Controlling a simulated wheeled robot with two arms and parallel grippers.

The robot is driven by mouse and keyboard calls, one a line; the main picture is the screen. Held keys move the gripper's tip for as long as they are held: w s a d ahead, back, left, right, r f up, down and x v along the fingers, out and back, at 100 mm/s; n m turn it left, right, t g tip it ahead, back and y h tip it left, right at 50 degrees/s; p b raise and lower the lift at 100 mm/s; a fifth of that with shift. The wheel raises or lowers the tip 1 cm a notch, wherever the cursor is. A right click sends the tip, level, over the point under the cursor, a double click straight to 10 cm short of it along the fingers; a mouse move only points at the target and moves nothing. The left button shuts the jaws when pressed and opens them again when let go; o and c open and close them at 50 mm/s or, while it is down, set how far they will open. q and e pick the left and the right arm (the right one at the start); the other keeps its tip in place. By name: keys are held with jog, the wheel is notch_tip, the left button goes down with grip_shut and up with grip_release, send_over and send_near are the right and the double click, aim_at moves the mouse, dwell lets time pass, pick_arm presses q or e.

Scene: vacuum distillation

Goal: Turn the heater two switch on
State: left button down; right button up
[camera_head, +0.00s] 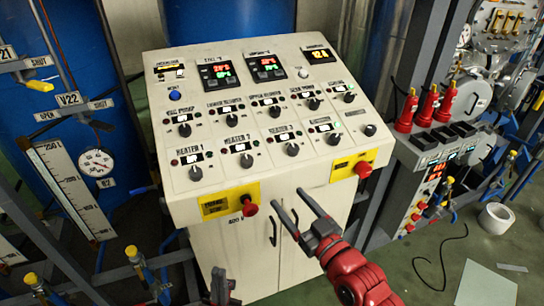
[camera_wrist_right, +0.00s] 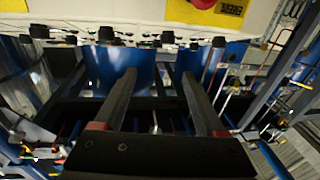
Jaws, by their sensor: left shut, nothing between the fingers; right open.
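The HEATER 2 switch (camera_head: 246,160) is a dark round knob in the bottom row of the sloped white control panel (camera_head: 215,175). It sits between the HEATER 1 knob (camera_head: 195,173) and the HEATER 3 knob (camera_head: 292,149). Its exact pointer direction is too small to tell. My right gripper (camera_head: 287,197) is open and empty, below the panel's front edge and in front of the cabinet doors. Its two spread fingers also show in the right wrist view (camera_wrist_right: 159,73). My left gripper (camera_head: 219,285), dark and only partly in view, is shut at the bottom edge, well below the panel.
Blue tanks and a gauge (camera_head: 96,162) stand left. A unit with red handles (camera_head: 407,111) stands right.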

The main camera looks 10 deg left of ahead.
jog(key=b, duration=1)
send_near(250, 165)
jog(key=shift+n+g, duration=0.3)
jog(key=x, duration=1)
jog(key=shift+w+d+r, duration=0.15)
jog(key=shift+r, duration=0.15)
grip_shut()
